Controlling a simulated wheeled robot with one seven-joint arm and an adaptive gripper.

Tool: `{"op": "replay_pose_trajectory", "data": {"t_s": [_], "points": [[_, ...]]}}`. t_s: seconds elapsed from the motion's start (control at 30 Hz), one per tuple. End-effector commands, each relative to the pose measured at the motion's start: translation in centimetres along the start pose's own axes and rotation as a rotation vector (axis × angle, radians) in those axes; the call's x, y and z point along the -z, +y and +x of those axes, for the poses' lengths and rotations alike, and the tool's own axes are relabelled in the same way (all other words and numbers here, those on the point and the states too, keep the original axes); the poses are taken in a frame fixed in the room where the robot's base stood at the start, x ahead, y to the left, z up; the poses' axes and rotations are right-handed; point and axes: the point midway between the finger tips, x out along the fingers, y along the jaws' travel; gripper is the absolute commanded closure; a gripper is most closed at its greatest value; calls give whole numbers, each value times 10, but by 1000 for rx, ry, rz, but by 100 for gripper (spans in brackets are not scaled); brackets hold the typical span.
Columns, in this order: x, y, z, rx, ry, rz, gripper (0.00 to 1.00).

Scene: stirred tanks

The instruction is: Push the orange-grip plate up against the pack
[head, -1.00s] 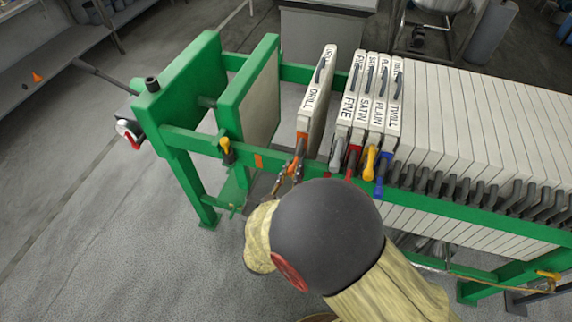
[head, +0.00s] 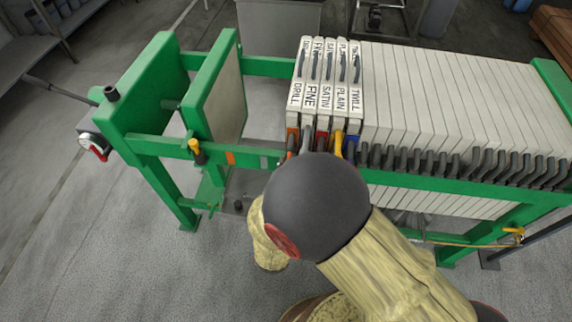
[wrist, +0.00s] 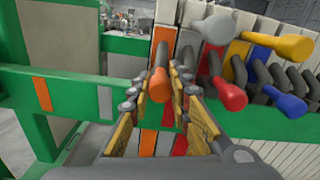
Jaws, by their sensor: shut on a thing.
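The orange-grip plate is the white plate marked DRILL (head: 295,92), upright at the left end of the pack. In the head view it stands flush beside the FINE plate (head: 311,95), with no clear gap between them. In the wrist view its orange grip (wrist: 159,86) sits between the two fingers of my gripper (wrist: 160,78), which is shut on it. In the head view my own arm hides the gripper. The pack's nearest plates, SATIN (head: 326,93), PLAIN (head: 341,96) and TWILL (head: 356,95), stand close together to the right.
A green rail (head: 430,183) runs along the front of the press. The grey grip (wrist: 213,30) and red grip (wrist: 232,97) are close to the right of my fingers. A thick green-framed plate (head: 218,95) stands left, with open space between it and the DRILL plate.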

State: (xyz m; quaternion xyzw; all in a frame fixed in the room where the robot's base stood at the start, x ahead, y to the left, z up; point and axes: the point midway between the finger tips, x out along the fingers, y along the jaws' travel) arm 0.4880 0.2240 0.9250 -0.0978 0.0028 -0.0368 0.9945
Motion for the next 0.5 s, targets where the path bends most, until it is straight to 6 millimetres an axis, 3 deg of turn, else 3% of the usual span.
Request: {"op": "replay_pose_trajectory", "data": {"t_s": [0.07,0.1,0.37,0.5], "points": [[6,-6,-1,10,10,-8,100],[6,-6,-1,10,10,-9,80],[6,-6,-4,10,11,-10,65],[6,-4,-16,6,10,-11,61]]}}
